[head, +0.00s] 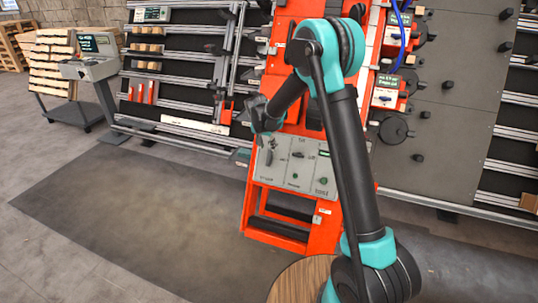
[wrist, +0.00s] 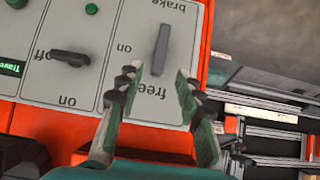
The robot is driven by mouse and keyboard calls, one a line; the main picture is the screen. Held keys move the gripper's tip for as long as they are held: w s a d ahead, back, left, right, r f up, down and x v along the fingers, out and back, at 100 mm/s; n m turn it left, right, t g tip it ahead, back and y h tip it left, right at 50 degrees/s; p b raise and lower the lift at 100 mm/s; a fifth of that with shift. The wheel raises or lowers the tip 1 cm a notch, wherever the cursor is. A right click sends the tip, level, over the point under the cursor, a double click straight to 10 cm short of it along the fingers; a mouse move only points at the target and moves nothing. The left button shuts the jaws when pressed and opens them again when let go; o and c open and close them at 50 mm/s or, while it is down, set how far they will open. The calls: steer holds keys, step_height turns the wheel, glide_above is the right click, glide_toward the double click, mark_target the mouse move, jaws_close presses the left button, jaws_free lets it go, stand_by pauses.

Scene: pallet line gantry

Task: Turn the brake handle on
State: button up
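The brake handle (wrist: 161,48) is a dark grey lever on a light grey control panel (wrist: 60,85). In the wrist view it stands nearly upright, with upside-down lettering "brake" above, "on" to its left and "free" below. My gripper (wrist: 158,84) is open, its two fingers apart on either side below the handle's lower end, with nothing between them. I cannot tell how far it is from the panel. In the head view my gripper (head: 264,128) is over the left part of the panel (head: 297,167) and partly covers it.
A second black lever (wrist: 72,58) with "off" and "on" labels sits on the neighbouring section, near a green button (wrist: 84,5). The panel is mounted on an orange frame (head: 275,232). A round wooden top (head: 300,280) is at the front. Open floor (head: 130,215) lies to the left.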

mark_target(269, 153)
steer(key=x, duration=0.7)
steer(key=shift+f, duration=0.1)
jaws_close()
